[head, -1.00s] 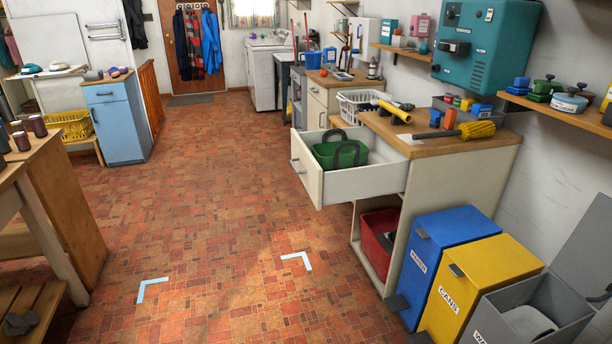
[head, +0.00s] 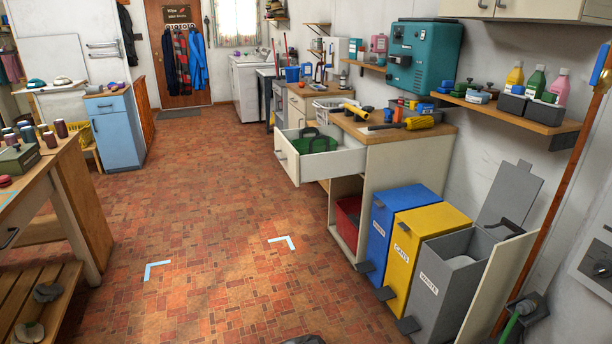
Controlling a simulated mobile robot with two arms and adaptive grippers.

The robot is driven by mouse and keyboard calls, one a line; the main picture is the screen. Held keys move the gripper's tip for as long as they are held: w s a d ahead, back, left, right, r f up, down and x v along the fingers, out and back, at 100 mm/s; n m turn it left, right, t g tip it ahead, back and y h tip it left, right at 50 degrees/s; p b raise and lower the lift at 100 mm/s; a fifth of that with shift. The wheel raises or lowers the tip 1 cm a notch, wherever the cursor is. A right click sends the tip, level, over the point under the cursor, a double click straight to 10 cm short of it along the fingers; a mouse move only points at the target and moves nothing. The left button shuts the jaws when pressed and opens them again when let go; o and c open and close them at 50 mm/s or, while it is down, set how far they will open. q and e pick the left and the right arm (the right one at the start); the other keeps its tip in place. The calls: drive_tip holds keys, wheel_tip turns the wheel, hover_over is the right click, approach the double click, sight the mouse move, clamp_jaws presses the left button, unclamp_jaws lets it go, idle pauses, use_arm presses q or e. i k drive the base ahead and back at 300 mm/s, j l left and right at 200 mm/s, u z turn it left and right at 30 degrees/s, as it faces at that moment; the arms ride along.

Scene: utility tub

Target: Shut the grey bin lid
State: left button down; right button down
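The grey bin (head: 427,305), labelled waste, stands at the right end of a row of three bins. Its grey lid (head: 512,192) is open, raised upright at the back of the bin near the wall. A dark handle shows low on the lid. Something pale shows inside the open top. Neither of my grippers can be seen in the head view.
A yellow bin (head: 410,255) and a blue bin (head: 385,220) stand left of it, both closed. A pale board (head: 492,295) and a long orange pole (head: 560,190) stand close on its right. An open drawer (head: 330,164) juts out further back. The tiled floor in front is mostly clear.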

sight(514, 191)
drive_tip(key=z, duration=2.35)
drive_tip(key=j, duration=0.4)
drive_tip(key=k+j+z, duration=0.15)
drive_tip(key=j, duration=0.7)
drive_tip(key=k+j+z, duration=0.1)
drive_tip(key=j, duration=0.35)
drive_tip(key=k+j+z, duration=0.1)
drive_tip(key=j, duration=0.3)
drive_tip(key=k+j, duration=0.2)
drive_tip(key=j, duration=0.2)
drive_tip(key=k+j+z, duration=0.1)
drive_tip(key=j, duration=0.3)
